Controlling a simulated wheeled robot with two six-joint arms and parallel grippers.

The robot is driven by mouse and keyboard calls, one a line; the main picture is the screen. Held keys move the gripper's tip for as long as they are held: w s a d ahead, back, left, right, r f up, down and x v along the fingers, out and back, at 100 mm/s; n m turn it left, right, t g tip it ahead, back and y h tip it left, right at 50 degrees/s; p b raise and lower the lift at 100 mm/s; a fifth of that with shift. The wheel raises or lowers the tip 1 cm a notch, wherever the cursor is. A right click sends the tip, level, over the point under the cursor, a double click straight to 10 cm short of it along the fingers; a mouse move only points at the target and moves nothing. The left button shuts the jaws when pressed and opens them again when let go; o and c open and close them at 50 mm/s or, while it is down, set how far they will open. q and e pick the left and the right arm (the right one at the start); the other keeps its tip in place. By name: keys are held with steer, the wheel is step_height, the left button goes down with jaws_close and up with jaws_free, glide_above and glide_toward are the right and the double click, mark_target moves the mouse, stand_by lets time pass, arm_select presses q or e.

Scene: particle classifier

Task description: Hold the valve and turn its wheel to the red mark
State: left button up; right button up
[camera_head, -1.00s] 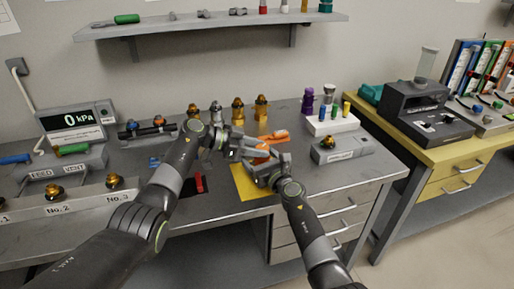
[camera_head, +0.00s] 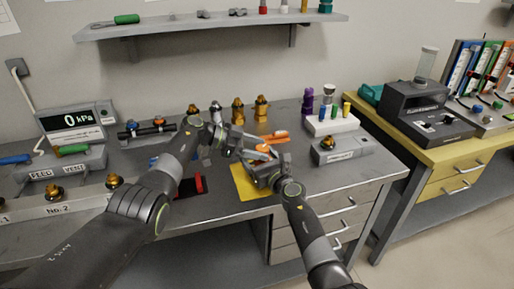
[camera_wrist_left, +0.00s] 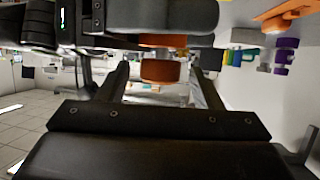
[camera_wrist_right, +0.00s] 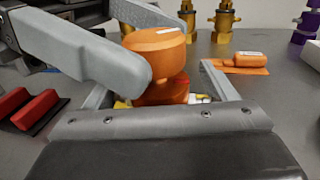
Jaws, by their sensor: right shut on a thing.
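The orange valve (camera_head: 264,148) stands upright over the yellow mat, with its round wheel (camera_wrist_right: 153,42) on top carrying a white line. My right gripper (camera_head: 258,163) is shut on the valve body (camera_wrist_right: 162,94); the fingers partly hide the body. My left gripper (camera_head: 242,149) comes in from the left at wheel height. Its fingers are apart, with the orange wheel (camera_wrist_left: 160,71) between them and gaps on both sides in the left wrist view. In the right wrist view, one left finger passes in front of the wheel and one behind.
The yellow mat (camera_head: 248,188) lies beneath the grippers. An orange tool (camera_head: 275,136) lies behind the valve, with brass valves (camera_head: 238,112) farther back. A red block (camera_head: 199,184) is left of the mat. A grey box (camera_head: 342,149) stands to the right.

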arm_select(q)
steer(key=shift+a, duration=0.15)
steer(key=v, duration=1.1)
steer(key=shift+a, duration=0.4)
steer(key=shift+r, duration=0.1)
